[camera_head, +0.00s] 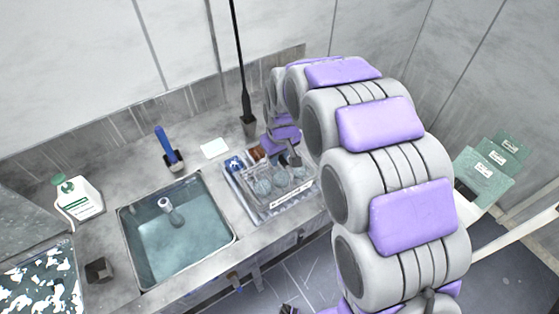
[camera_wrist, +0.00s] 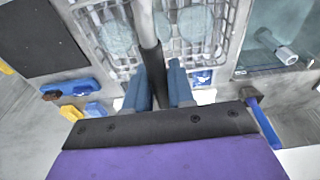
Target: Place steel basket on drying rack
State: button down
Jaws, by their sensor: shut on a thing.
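The steel basket (camera_wrist: 236,32) is a wire mesh basket with round, glassy discs (camera_wrist: 195,22) in it. My gripper (camera_wrist: 158,90) is shut on its dark upright handle (camera_wrist: 150,62), between blue fingertips. In the head view my gripper (camera_head: 290,152) is above the basket (camera_head: 283,178), right of the sink; my arm hides part of this area. A pale, low rack or tray (camera_head: 268,212) with a label strip on its front is under or around the basket. I cannot tell whether the basket touches it.
A water-filled sink (camera_head: 150,280) is left of the basket. A blue-handled brush (camera_head: 164,140), white card (camera_head: 214,148), white bottle (camera_head: 78,203) and dark cup (camera_head: 98,270) stand around it. A dark pole (camera_head: 241,65) rises behind. Green signs (camera_head: 490,165) are at right.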

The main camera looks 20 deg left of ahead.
jog(key=f, duration=0.2)
jog(key=w+f+b, duration=0.1)
jog(key=shift+w+d, duration=0.1)
jog(key=shift+d, duration=0.15)
jog(key=shift+a+f, duration=0.1)
jog(key=shift+f, duration=0.15)
jog(key=shift+a, duration=0.1)
jog(key=c, duration=1)
grip_release()
jog(key=shift+o, duration=0.2)
